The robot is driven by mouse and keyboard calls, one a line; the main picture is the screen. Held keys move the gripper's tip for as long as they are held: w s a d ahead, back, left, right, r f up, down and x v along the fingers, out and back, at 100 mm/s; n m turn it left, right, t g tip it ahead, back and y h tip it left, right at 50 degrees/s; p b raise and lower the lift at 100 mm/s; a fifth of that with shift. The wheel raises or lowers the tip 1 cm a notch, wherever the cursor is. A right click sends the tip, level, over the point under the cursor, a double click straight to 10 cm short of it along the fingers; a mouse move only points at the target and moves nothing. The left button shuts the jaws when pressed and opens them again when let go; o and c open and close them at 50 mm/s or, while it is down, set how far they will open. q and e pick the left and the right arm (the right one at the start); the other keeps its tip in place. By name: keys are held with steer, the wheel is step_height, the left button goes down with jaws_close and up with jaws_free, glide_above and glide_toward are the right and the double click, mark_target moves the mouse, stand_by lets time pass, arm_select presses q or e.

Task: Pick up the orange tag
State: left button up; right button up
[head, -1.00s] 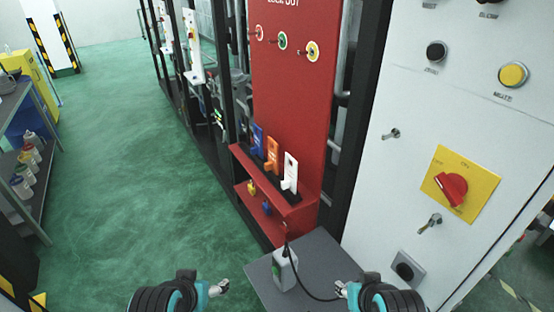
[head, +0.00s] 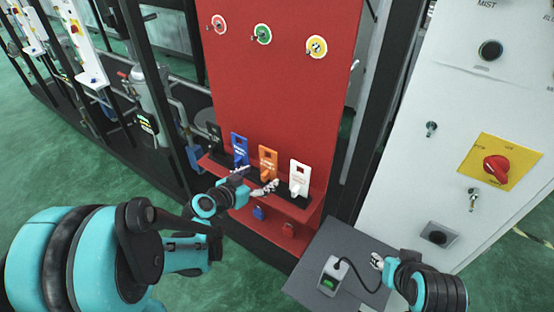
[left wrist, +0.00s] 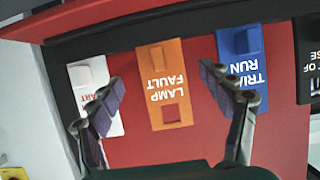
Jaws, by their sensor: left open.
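The orange tag (head: 267,157), lettered LAMP FAULT, stands in the ledge of the red board, between a blue tag (head: 240,150) and a white tag (head: 299,175). In the left wrist view the orange tag (left wrist: 160,60) appears upside down, between the open fingers of my left gripper (left wrist: 171,92). One finger overlaps the white tag (left wrist: 92,85), the other the blue tag (left wrist: 238,50). In the head view my left gripper (head: 259,180) is open and empty, just in front of the orange tag's lower part. My right gripper (head: 377,262) is low at the right; its fingers are too small to read.
A black tag (head: 214,137) stands left of the blue one. Small padlocks, one blue (head: 258,212), sit on the lower shelf. A grey table (head: 340,240) with a corded device (head: 332,277) stands at the right, before a white control panel (head: 400,190). Round tags hang above.

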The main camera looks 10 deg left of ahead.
mark_target(268, 171)
arm_select(q)
steer(key=shift+w+f, duration=0.1)
steer(key=shift+w, duration=0.3)
steer(key=b+x, duration=0.1)
steer(key=x, duration=0.5)
steer(key=shift+w+d+f+b, duration=0.15)
steer(key=shift+w+b, duration=0.1)
steer(key=shift+b, duration=0.15)
steer(key=shift+w+d+f, duration=0.1)
steer(key=shift+w+d, duration=0.05)
steer(key=shift+w, duration=0.15)
steer(key=shift+s, duration=0.1)
steer(key=shift+c, duration=0.6)
steer(key=c, duration=1.2)
